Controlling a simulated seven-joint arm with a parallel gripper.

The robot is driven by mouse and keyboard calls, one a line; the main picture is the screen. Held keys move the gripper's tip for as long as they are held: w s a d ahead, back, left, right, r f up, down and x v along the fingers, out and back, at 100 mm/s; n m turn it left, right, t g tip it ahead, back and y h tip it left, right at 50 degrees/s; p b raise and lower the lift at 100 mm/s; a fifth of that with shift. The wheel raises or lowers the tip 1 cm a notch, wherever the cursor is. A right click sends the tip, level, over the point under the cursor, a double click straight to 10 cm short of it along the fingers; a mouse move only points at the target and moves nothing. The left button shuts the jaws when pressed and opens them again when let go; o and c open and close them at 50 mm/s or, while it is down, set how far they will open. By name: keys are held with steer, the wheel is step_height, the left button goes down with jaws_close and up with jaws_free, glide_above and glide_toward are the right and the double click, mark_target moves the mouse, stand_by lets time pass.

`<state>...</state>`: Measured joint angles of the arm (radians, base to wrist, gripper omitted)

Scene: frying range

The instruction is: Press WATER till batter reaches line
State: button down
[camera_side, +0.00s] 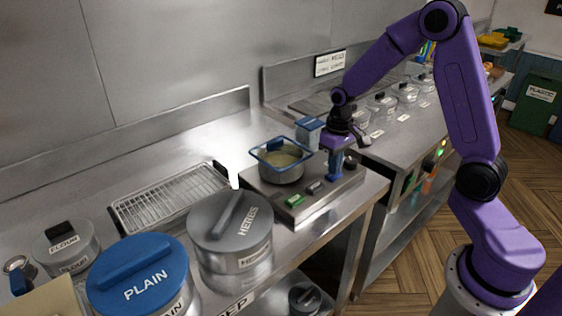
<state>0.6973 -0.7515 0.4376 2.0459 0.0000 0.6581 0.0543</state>
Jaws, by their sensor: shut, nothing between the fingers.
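A steel pot (283,173) with a blue square frame (268,159) on its rim stands on a metal control unit (262,190). My gripper (335,178) is shut and points down at the unit's right part, right of the dark button. It hides what lies beneath, so I cannot tell whether it touches a button. No button is legibly marked WATER.
A grey HERBS canister (230,225), a blue-lidded PLAIN canister (139,275) and a flour canister (66,246) stand at the front left. A wire rack (170,195) lies behind them. A blue-and-white box (308,130) stands behind the pot. Lidded containers line the back counter.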

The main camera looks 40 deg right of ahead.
steer(key=shift+f, duration=0.4)
stand_by(0.3)
step_height(320, 180, up, 8)
stand_by(0.7)
steer(key=shift+a, duration=0.1)
stand_by(0.4)
steer(key=s+a+n, duration=0.4)
steer(key=s, duration=0.5)
steer(key=s+a+r+n, duration=0.1)
steer(key=s+a+n, duration=0.3)
steer(key=s, duration=0.5)
steer(key=s+a+r+n, duration=0.1)
steer(key=s+a+n, duration=0.3)
steer(key=s, duration=0.5)
steer(key=shift+n, duration=0.3)
steer(key=shift+r, duration=0.1)
